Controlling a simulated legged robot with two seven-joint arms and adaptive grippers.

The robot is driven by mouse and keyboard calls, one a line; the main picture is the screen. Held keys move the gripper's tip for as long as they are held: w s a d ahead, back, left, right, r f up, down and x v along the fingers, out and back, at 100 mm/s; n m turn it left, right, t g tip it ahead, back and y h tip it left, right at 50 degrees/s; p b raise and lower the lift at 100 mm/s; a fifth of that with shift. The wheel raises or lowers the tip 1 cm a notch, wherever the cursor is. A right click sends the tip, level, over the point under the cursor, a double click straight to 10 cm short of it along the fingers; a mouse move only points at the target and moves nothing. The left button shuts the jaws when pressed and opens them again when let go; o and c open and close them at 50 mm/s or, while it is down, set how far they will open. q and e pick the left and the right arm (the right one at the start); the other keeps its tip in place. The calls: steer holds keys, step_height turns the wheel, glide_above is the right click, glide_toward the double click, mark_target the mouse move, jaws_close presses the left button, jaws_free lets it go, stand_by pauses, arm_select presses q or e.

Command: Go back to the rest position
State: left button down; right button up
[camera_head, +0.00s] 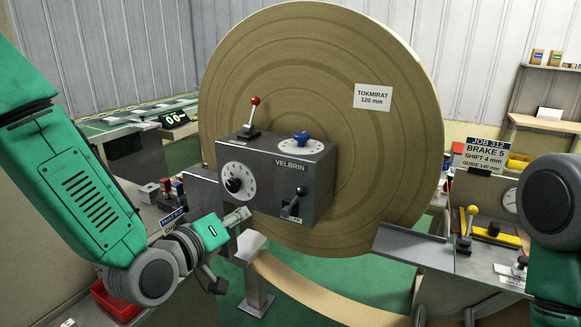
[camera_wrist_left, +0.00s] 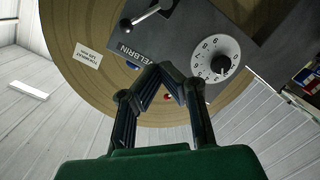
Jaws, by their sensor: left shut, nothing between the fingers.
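My left gripper (camera_head: 240,215) is at the lower left of the grey VELBRIN control box (camera_head: 265,190) in the head view. In the left wrist view, the left gripper's dark fingers (camera_wrist_left: 161,69) are brought together with nothing between them. The box (camera_wrist_left: 200,38) lies beyond them there, with its white dial (camera_wrist_left: 216,59) to their right. I cannot tell whether the gripper touches the box. My right arm shows at the right edge of the head view, but its gripper is out of view.
A large brown reel (camera_head: 390,170) stands behind the box. A red-knobbed lever (camera_head: 253,112) and a blue knob (camera_head: 301,137) are on its top. At right, a bench holds a yellow-knobbed lever (camera_head: 468,225) and a JOB 312 sign (camera_head: 484,153). A red bin (camera_head: 115,302) is at lower left.

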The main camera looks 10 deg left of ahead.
arm_select(q)
steer(key=s+a+f+m+g+y+b, duration=0.1)
steer(key=s+f+g+y, duration=0.15)
steer(key=s+f, duration=0.65)
steer(key=s+a+f+m+g+y+b, duration=0.15)
steer(key=f+g, duration=0.25)
steer(key=f, duration=1)
steer(key=s+a+f+m+g+y+b, duration=0.1)
steer(key=s+a+f+g, duration=0.3)
steer(key=s+f, duration=0.3)
steer(key=s+a+f+m+g+y+b, duration=0.1)
steer(key=s+f, duration=0.7)
steer(key=s, duration=0.8)
steer(key=a+g+b, duration=0.1)
steer(key=a+g, duration=0.1)
steer(key=g, duration=0.1)
steer(key=shift+a+f+m, duration=0.3)
steer(key=shift+a+m, duration=0.05)
arm_select(e)
step_height(320, 180, down, 6)
steer(key=d, duration=0.1)
steer(key=shift+d+f, duration=0.2)
steer(key=shift+d, duration=0.1)
arm_select(q)
steer(key=shift+a, duration=0.1)
arm_select(e)
steer(key=shift+a, duration=0.1)
